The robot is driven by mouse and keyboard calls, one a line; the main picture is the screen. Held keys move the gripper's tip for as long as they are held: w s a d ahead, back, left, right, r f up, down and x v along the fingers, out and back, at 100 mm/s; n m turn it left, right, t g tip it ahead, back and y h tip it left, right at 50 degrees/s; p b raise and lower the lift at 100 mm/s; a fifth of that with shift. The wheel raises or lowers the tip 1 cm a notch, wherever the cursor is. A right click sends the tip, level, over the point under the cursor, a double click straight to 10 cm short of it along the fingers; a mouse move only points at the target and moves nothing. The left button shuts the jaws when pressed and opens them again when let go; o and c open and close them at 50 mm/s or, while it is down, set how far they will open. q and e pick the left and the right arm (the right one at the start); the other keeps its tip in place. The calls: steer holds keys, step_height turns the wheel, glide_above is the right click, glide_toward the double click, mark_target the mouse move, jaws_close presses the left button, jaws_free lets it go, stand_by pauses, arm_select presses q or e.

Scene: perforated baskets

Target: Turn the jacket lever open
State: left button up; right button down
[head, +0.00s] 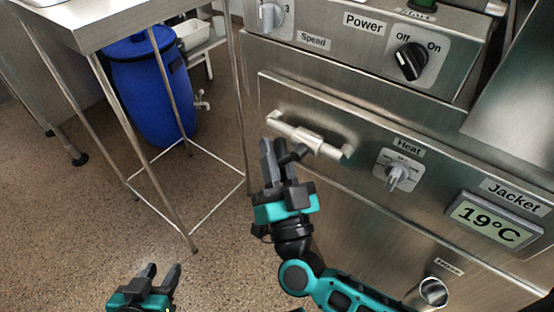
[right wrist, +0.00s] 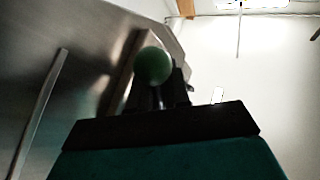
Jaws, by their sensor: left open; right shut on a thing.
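My right gripper (head: 275,150) is raised in front of the steel machine, at the left part of a silver bar-shaped handle (head: 318,146). In the right wrist view a dark green ball knob (right wrist: 152,66) sits at the fingertips, and the jaws are shut on it. A steel bar runs behind it. I cannot tell in the head view where the knob is; it seems hidden by the fingers. No label marks this knob as the jacket lever. My left gripper (head: 160,273) is open and empty, low over the floor at the bottom left.
The front panel carries a Heat knob (head: 398,176), a Jacket display (head: 494,220) reading 19°C and a Power switch (head: 411,61). A pipe end (head: 433,291) sticks out low right. A steel table (head: 110,20) and blue barrel (head: 150,90) stand left. Floor between is clear.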

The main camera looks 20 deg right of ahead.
arm_select(q)
steer(key=shift+f, duration=0.1)
arm_select(e)
steer(key=c, duration=1.2)
jaws_free()
steer(key=shift+o, duration=0.2)
